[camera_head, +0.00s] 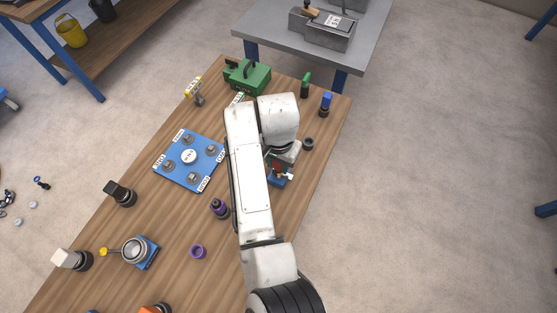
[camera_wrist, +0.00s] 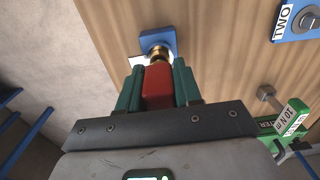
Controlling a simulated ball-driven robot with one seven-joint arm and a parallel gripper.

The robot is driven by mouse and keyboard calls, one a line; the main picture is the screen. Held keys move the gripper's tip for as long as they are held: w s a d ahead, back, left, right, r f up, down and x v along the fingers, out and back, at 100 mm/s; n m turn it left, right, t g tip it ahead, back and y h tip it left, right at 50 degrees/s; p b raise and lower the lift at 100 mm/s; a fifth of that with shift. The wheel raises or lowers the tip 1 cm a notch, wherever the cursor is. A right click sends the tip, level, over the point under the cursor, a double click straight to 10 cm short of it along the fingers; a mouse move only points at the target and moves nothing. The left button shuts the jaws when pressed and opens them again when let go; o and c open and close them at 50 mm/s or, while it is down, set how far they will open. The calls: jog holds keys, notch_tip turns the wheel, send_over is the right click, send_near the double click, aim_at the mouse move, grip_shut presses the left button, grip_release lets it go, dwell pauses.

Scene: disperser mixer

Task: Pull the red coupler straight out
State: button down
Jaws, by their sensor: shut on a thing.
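The red coupler (camera_wrist: 158,86) sits between the two green fingers of my gripper (camera_wrist: 158,80) in the wrist view. My gripper is shut on it. A brass piece (camera_wrist: 158,53) shows just beyond the coupler, in line with it, in front of a blue block (camera_wrist: 158,39). I cannot tell whether the coupler and the brass piece are still joined. In the head view my arm hides most of the gripper; a small bit of red (camera_head: 277,167) shows above the blue base (camera_head: 278,181) near the table's right edge.
On the wooden table (camera_head: 170,225) a blue plate (camera_head: 178,175) with labelled posts lies left of my arm. A green box (camera_head: 247,77) stands at the far end. A dark ring (camera_head: 308,144), a green-topped piece (camera_head: 305,85) and a blue-topped piece (camera_head: 325,104) stand near the right edge.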

jog(key=shift+r+p, duration=0.75)
jog(key=shift+r, duration=1.8)
jog(key=shift+r, duration=2)
